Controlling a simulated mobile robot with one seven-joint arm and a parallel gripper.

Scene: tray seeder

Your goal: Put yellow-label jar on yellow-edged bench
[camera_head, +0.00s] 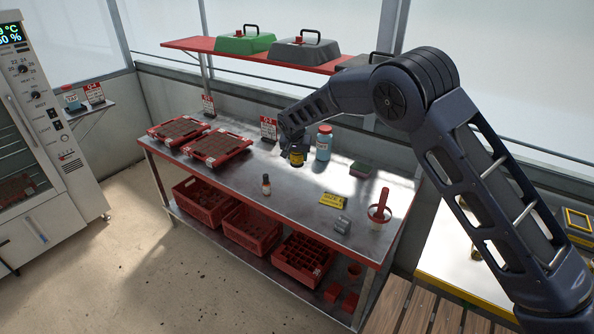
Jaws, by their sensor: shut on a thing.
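My gripper (296,146) is shut on the yellow-label jar (297,158), a small dark jar with a yellow band. It holds the jar over the back middle of the red-edged metal bench (225,195). I cannot tell whether the jar's base touches the bench top. The yellow-edged bench (437,262) is at the lower right, with a pale top; my arm hides part of it.
On the red-edged bench are two seed trays (217,147), a blue bottle (323,143), a small dark bottle (266,184), a yellow block (332,200) and a red-handled tool (380,207). A red shelf (195,44) with lidded boxes is above. Red crates (250,230) stand below.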

